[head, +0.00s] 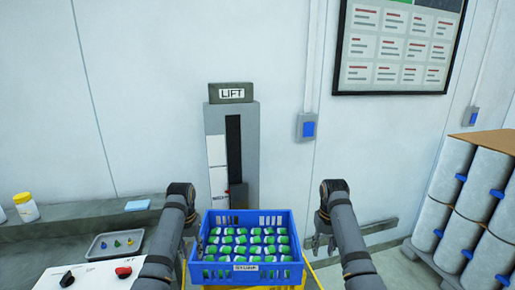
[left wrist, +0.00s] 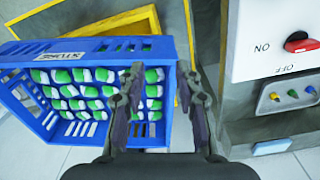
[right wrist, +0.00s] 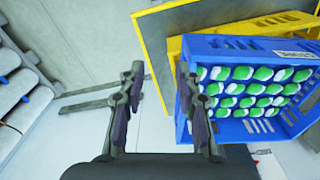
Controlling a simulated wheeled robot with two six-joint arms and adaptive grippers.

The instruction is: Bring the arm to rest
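A blue crate (head: 250,274) holds rows of green-and-white capped items (head: 246,240) and stands in front of the lift (head: 232,150). My left gripper (left wrist: 162,92) is open at the crate's left side in the head view. In the left wrist view one finger overlaps the crate's inside and the other lies outside its wall; contact cannot be told. My right gripper (right wrist: 160,92) is open and empty just off the crate's right side.
At left are a bench with a grey tray (head: 114,244) and a control box (head: 95,275) with a red knob. Grey cylinders (head: 462,190) stand on a pallet at right.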

